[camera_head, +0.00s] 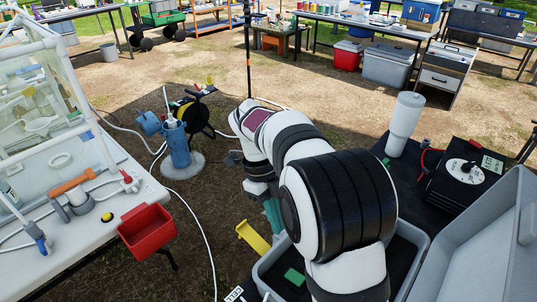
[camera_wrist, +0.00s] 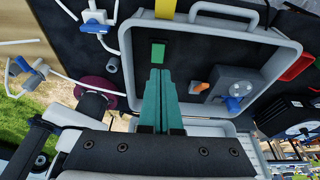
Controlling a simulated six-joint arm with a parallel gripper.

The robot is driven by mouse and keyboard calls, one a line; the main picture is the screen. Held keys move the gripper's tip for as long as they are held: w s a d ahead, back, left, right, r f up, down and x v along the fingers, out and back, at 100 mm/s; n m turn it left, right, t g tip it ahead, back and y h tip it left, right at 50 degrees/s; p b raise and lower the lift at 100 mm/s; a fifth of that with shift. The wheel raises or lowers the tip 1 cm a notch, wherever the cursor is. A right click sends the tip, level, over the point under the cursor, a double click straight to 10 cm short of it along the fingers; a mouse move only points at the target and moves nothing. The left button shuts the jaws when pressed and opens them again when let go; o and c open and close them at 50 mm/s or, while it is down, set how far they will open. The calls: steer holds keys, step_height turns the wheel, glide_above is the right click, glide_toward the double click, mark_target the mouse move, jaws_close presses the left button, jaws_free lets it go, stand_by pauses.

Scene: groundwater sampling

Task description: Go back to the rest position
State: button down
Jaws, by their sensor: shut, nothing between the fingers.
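My gripper (camera_wrist: 162,75) has teal fingers pressed together with nothing between them. In the wrist view it points into an open grey case (camera_wrist: 125,50). A green block (camera_wrist: 158,52) lies in the case just beyond the fingertips, and a gap to them cannot be judged. In the head view the teal fingers (camera_head: 273,214) show beside my white and black arm, which hides much of the case (camera_head: 262,272). The green block (camera_head: 294,277) shows on the dark case floor there.
A yellow piece (camera_head: 253,238) stands at the case's edge. A red bin (camera_head: 147,232) hangs at the left table's edge. A blue pipe (camera_head: 176,145) stands on the ground. A white cylinder (camera_head: 404,124) and a black instrument (camera_head: 468,172) are to the right. Blue-handled fittings (camera_wrist: 96,22) are nearby.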

steer(key=s+d+r+n+y, duration=0.25)
steer(key=s+r+n, duration=0.25)
steer(key=s+n, duration=0.5)
steer(key=s+f+n+t+y, duration=0.1)
steer(key=s+f+n+t, duration=0.1)
steer(key=s+n, duration=0.9)
steer(key=s+f, duration=0.1)
steer(key=s, duration=0.3)
steer(key=shift+s+f, duration=0.15)
steer(key=shift+s, duration=0.05)
steer(key=shift+y, duration=0.25)
